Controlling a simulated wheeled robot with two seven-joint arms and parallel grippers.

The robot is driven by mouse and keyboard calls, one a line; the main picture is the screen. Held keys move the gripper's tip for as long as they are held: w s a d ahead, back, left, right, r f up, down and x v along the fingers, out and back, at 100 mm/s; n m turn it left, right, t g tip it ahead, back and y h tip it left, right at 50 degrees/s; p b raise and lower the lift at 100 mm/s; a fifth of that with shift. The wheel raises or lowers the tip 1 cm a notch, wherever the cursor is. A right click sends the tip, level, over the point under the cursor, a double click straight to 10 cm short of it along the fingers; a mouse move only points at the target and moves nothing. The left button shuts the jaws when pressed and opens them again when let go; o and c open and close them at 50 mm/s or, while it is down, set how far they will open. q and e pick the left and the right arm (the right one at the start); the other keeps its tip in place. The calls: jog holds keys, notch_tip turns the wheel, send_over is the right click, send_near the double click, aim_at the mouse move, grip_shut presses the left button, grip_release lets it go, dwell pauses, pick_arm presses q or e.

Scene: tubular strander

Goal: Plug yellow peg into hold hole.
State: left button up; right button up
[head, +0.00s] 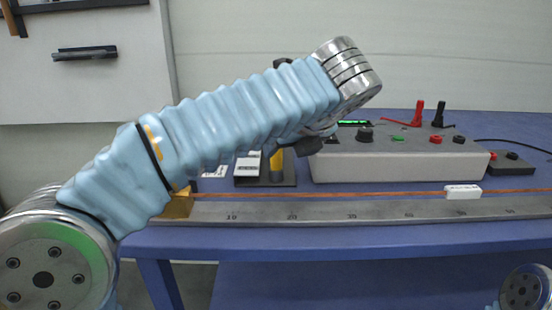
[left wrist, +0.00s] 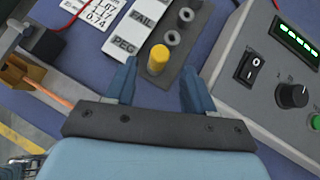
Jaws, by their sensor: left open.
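The yellow peg (left wrist: 158,57) stands upright in a dark plate (left wrist: 186,50), beside the label "PEG". It also shows in the head view (head: 276,160), partly covered by my arm. Two grey ringed holes (left wrist: 171,38) lie in a row beyond the peg; one is beside the label "FAIL", and the label of the farther one is cut off. No label reading "hold" is legible. My left gripper (left wrist: 159,70) is open, with one finger on each side of the peg, apart from it. My right gripper is out of view.
A grey control box (head: 400,160) with knobs and red and black plugs stands right of the plate. A long metal ruler rail (head: 380,210) with a copper rod runs along the blue table's (head: 350,237) front. A printed number card (left wrist: 95,18) lies left of the plate.

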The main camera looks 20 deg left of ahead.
aim_at(277, 160)
pick_arm(q)
jog(key=x, duration=0.5)
jog(key=shift+w+a+r+b, duration=0.1)
jog(key=shift+a+b, duration=0.15)
jog(key=shift+b, duration=0.05)
grip_shut()
jog(key=shift+r, duration=0.15)
